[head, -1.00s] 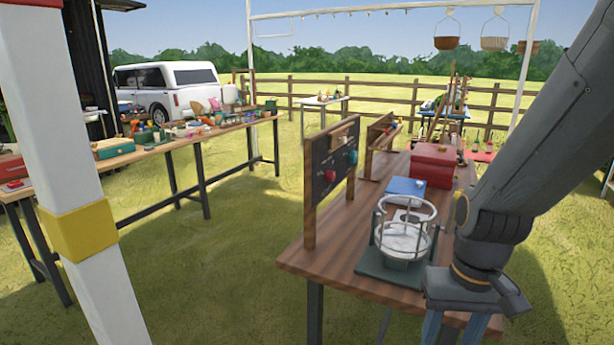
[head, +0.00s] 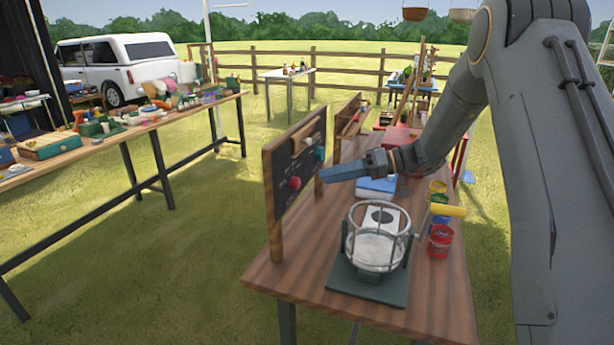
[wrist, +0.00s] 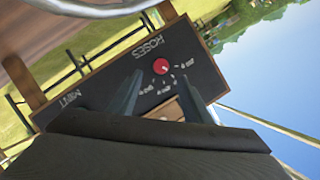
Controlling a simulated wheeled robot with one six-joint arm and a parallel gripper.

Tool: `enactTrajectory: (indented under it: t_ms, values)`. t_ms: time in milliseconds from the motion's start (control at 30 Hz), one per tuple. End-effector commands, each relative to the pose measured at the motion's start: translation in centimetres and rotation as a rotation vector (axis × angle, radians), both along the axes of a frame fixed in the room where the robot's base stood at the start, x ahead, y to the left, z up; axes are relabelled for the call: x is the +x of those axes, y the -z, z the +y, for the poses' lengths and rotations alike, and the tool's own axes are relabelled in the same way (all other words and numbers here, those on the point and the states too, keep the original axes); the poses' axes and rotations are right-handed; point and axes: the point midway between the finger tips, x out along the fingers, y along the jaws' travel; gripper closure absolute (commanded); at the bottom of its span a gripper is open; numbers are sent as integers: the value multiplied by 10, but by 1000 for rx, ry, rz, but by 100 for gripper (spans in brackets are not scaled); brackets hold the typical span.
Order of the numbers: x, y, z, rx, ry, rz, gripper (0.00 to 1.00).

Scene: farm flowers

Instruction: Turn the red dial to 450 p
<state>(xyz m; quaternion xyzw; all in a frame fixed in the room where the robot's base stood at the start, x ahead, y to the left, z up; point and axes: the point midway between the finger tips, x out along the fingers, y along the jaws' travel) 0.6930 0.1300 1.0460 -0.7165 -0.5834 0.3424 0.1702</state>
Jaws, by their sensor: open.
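The red dial (head: 295,183) is mounted on a dark upright board (head: 283,165) in a wooden frame on the table. In the wrist view the red dial (wrist: 161,66) sits under the word ROSES, which appears upside down, with small price marks around it that are too small to read surely. My gripper (head: 325,175) points left at the board, just right of the dial in the head view. In the wrist view its two fingers (wrist: 158,85) are spread, with the dial beyond and between their tips. It appears apart from the dial.
A teal dial (head: 320,153) is further along the board. A round glass-like vessel on a green base (head: 368,285) stands in front. A blue box (head: 377,188) and coloured cups (head: 440,241) are on the wooden table (head: 300,285). A wooden ledge (wrist: 170,111) sits beside the dial.

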Motion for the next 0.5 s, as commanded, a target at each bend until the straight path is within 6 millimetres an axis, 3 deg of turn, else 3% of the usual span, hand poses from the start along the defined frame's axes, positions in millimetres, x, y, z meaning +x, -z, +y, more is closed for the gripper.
enactTrajectory:
  t_ms: [300,500]
  values:
    - [2,11,46,1,-6,1,55]
    - [5,18,66,0,-3,0,55]
